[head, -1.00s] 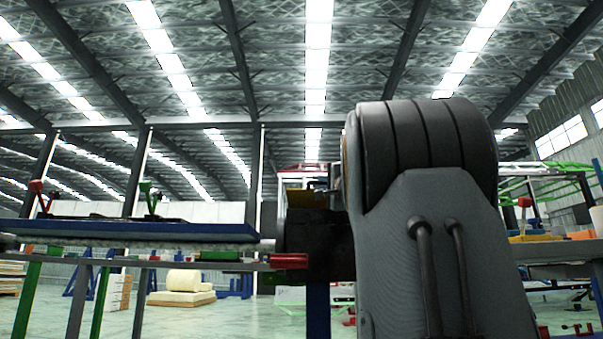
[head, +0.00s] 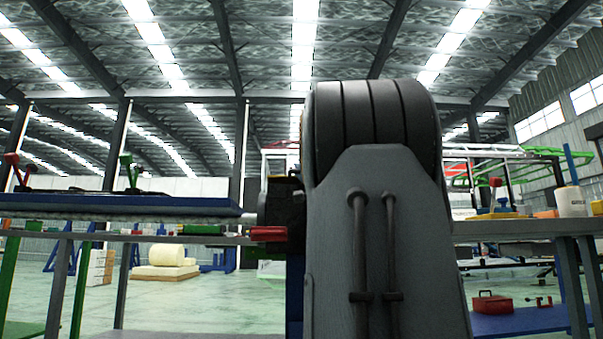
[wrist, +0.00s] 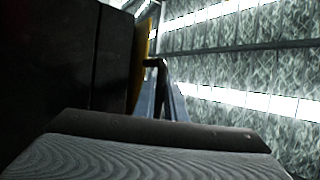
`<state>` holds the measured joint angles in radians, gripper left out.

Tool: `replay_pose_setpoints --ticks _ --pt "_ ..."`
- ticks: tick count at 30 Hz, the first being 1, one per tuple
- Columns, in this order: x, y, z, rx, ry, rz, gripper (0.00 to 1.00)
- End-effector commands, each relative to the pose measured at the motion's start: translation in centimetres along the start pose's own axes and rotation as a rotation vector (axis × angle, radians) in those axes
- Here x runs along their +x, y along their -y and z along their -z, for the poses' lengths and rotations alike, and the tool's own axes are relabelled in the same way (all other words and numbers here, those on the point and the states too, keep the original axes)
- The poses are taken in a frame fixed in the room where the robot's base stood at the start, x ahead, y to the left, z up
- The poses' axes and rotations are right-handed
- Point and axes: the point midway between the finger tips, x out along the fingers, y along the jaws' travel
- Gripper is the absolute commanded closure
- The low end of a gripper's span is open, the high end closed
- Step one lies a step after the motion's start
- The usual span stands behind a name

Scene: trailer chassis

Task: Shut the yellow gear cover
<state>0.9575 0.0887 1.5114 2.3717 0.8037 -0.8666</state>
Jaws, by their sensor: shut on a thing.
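The yellow gear cover shows in the wrist view as a narrow yellow strip (wrist: 141,68), seen nearly edge-on beside a large dark panel. My gripper (wrist: 156,64) shows there as a thin dark finger whose bent tip meets the yellow edge; it is shut on the cover. The grey body below it is mine. In the head view a dark housing (head: 282,207) stands left of my grey arm. My arm hides my gripper and most of what lies behind it, and I cannot make out the yellow cover there.
A blue-topped bench (head: 120,205) with red and green levers stands at the left, close to the housing. A red cylinder (head: 268,234) juts beside the housing. A workbench (head: 510,228) and a red toolbox (head: 493,303) are at the right. Open floor lies at the left behind the bench.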

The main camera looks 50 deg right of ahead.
Motion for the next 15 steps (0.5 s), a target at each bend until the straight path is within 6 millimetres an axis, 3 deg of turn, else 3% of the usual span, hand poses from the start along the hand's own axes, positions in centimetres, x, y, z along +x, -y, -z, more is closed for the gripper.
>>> replay_pose_setpoints --ticks 1,4,15 --pt "0.1 0.97 -0.47 -0.003 0.011 0.016 0.86" --pt "0.07 0.86 -0.37 -0.003 0.009 0.014 0.71" --pt "-0.06 0.24 0.22 -0.003 0.001 0.004 0.71"
